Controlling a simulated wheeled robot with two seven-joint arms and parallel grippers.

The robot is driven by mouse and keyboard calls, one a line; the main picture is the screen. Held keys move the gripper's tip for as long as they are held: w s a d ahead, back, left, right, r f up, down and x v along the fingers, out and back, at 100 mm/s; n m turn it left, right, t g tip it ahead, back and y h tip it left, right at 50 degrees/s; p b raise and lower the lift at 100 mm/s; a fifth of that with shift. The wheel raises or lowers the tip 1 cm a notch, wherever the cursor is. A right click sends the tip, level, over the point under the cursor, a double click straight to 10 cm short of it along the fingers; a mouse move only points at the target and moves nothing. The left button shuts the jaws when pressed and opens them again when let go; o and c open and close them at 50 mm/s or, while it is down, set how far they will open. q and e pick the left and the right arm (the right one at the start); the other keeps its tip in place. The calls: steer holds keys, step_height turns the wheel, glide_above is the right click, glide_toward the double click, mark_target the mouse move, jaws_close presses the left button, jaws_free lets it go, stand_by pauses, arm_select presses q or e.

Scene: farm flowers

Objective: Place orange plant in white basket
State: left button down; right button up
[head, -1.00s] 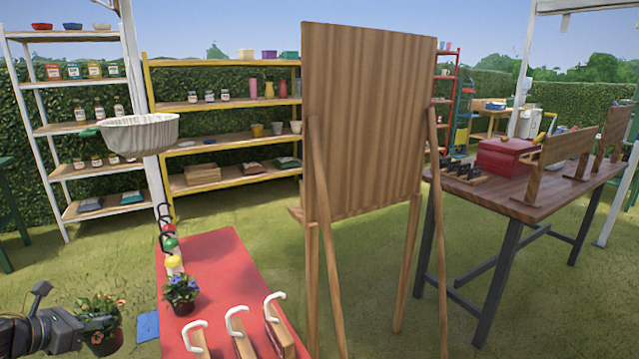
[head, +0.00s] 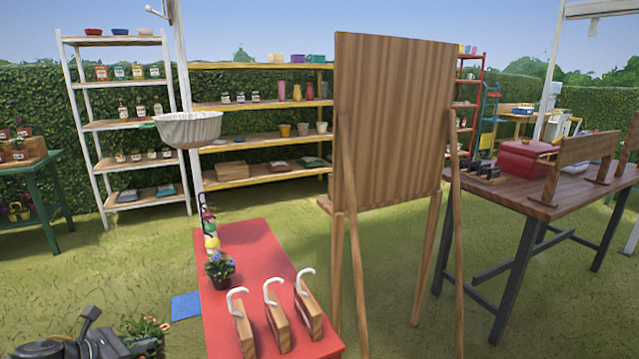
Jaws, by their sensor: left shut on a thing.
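My left gripper (head: 122,347) is at the bottom left of the head view, shut on a potted plant with orange flowers (head: 147,328). The pot's lower part is cut off by the frame edge. The plant is left of the red table, apart from it. A white ribbed basket (head: 188,131) hangs near a white post, above and beyond the far end of the table. My right gripper is not in view.
The red table (head: 240,262) bears a potted plant with blue flowers (head: 220,267) and several wooden blocks with white hooks (head: 275,318). A wooden easel board (head: 390,120) stands right of it. A blue sheet (head: 186,306) lies on the grass.

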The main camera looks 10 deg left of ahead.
arm_select(q)
steer(key=s+d+r+m+g+h, duration=0.1)
steer(key=d+r+m+g+h, duration=0.2)
steer(key=d, duration=0.9)
steer(key=s+d+r+m+h, duration=0.2)
steer(key=d+r+m, duration=0.15)
steer(key=d, duration=0.75)
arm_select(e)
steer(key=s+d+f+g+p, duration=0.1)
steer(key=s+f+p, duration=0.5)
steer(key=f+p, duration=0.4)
arm_select(q)
steer(key=d+r+p, duration=0.1)
steer(key=r+p, duration=0.2)
steer(key=r, duration=0.4)
steer(key=w+d+r+g+p, duration=0.1)
steer(key=d+r+p, duration=0.1)
steer(key=r, duration=0.5)
steer(key=shift+w+d+p, duration=0.15)
steer(key=shift+d+p, duration=0.15)
steer(key=shift+p, duration=0.1)
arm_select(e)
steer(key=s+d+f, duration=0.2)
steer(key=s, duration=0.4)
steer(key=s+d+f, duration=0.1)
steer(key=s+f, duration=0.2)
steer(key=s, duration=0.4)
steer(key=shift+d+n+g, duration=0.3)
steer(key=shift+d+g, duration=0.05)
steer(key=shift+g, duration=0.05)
